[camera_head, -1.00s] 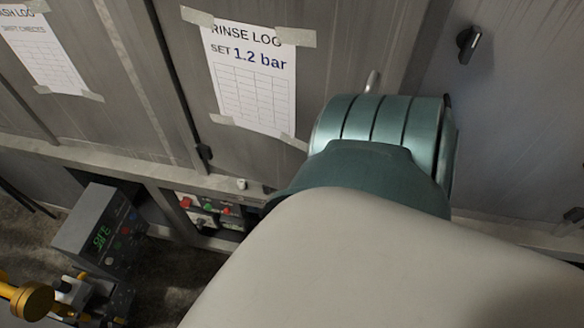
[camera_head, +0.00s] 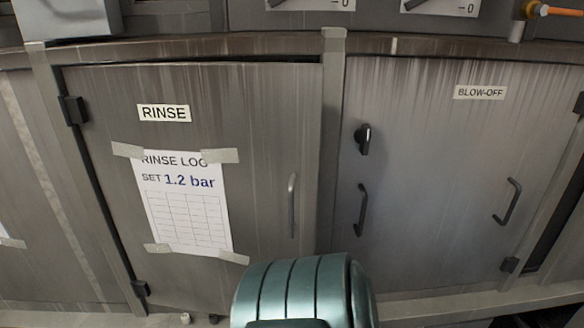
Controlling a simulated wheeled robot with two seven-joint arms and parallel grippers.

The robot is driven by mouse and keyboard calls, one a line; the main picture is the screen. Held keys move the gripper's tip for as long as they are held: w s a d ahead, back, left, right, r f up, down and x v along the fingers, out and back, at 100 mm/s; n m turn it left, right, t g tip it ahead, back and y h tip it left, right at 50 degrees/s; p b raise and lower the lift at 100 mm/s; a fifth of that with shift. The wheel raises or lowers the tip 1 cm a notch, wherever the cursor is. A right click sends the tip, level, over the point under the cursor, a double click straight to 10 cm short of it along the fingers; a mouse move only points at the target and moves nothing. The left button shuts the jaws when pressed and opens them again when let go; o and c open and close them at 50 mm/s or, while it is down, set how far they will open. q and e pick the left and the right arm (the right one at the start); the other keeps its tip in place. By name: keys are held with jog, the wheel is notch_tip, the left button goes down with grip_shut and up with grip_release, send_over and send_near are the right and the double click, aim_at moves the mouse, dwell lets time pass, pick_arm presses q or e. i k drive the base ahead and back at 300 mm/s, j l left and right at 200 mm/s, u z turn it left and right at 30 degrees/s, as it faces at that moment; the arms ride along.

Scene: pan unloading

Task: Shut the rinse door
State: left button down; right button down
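A teal part of my arm rises at the bottom centre, below and in front of the door. Neither gripper is in view.
A taped rinse log sheet (camera_head: 186,203) is on the door. The blow-off door (camera_head: 440,140) to the right has a dark knob (camera_head: 363,140), a left handle (camera_head: 362,210) and a right handle (camera_head: 508,202). A ledge (camera_head: 200,48) runs above both doors.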

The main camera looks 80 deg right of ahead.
aim_at(206, 173)
jog(key=i+j, duration=0.15)
jog(key=j, duration=0.2)
jog(key=i+j, duration=0.15)
jog(key=j, duration=0.2)
jog(key=i+j, duration=0.15)
jog(key=j, duration=0.2)
jog(key=i+j, duration=0.15)
jog(key=j, duration=0.25)
jog(key=z, duration=2.15)
